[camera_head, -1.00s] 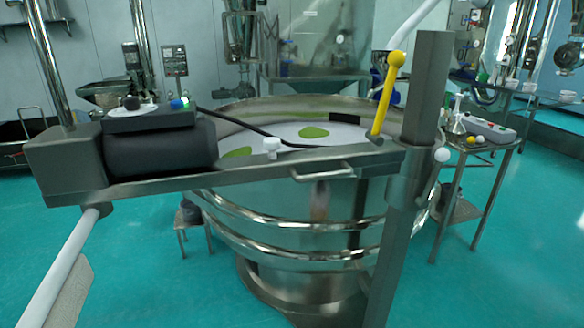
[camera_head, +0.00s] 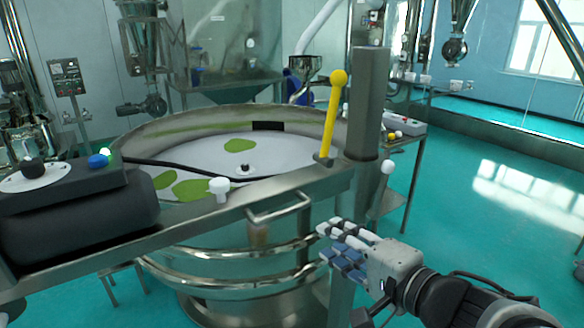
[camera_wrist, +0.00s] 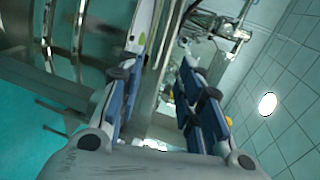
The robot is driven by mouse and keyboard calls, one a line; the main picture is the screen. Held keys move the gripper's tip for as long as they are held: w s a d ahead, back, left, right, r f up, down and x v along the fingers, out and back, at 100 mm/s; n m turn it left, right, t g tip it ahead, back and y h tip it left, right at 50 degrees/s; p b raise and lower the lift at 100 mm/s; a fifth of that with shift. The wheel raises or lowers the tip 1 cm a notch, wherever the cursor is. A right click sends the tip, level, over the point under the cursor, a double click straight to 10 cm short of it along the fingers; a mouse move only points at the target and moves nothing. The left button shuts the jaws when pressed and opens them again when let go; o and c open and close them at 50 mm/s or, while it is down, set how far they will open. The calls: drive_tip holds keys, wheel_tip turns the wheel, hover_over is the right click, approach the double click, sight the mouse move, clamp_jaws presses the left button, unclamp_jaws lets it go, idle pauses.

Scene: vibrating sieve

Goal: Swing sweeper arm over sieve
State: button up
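The sweeper arm (camera_head: 195,221) is a long grey metal beam. It runs across the front of the round sieve (camera_head: 225,287) to a square upright post (camera_head: 368,105). A black motor (camera_head: 80,216) with a control box sits on its left end. A bar handle (camera_head: 285,213) sticks out of its front side. A yellow lever (camera_head: 332,118) with a ball top stands tilted on it near the post. My gripper (camera_head: 328,243) is open and empty, below and right of the handle and apart from it. Its spread fingers show in the wrist view (camera_wrist: 168,75).
Green patches (camera_head: 196,189) lie on the pale sieve screen. A black cable (camera_head: 165,165) crosses above it. A white knob (camera_head: 219,187) stands on the beam. A side table (camera_head: 408,150) with small items is behind the post.

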drive_tip(key=p, duration=0.7)
approach(287, 214)
drive_tip(key=b+x, duration=0.1)
drive_tip(key=x, duration=1)
drive_tip(key=shift+c, duration=0.4)
clamp_jaws()
